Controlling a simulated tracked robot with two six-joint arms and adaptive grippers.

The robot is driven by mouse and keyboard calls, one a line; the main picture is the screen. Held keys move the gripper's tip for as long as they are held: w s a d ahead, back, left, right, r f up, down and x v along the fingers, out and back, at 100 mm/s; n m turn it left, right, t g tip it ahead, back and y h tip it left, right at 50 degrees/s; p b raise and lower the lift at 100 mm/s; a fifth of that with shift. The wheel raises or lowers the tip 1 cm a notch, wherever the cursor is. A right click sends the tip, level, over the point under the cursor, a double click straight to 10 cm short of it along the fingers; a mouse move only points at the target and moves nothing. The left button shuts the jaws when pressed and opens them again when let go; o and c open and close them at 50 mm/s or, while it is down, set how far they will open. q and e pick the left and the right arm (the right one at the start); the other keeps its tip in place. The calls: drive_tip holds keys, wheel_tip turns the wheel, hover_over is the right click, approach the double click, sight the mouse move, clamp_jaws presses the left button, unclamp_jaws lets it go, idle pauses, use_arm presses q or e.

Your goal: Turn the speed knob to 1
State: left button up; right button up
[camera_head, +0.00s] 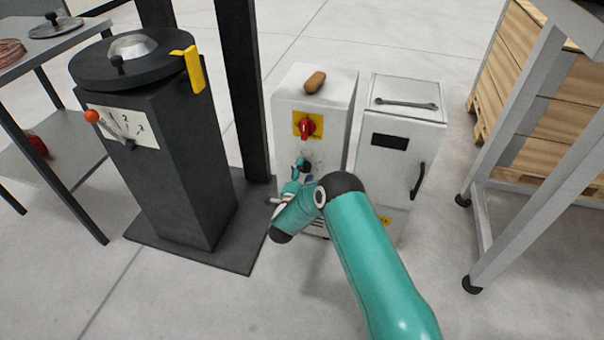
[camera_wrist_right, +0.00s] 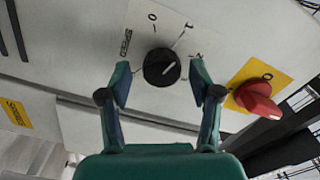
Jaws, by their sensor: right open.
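The speed knob (camera_wrist_right: 161,68) is a round black knob on a pale label plate in the right wrist view. A 0 and further marks stand around it, with the word SPEED at its left; its pointer direction is hard to read. My right gripper (camera_wrist_right: 161,77) is open, with its teal fingertips on either side of the knob; contact is not clear. In the head view, my right gripper (camera_head: 299,172) is in front of the light grey control box (camera_head: 334,105) and hides the knob area. My left gripper is not in view.
A red switch on a yellow plate (camera_head: 307,126) sits above the gripper; it also shows beside the right finger in the wrist view (camera_wrist_right: 258,98). A brown object (camera_head: 315,82) lies on the box. A white cabinet (camera_head: 402,122) stands right, a dark machine (camera_head: 185,180) left.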

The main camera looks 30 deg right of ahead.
drive_tip(key=shift+a, duration=0.1)
drive_tip(key=v, duration=1.2)
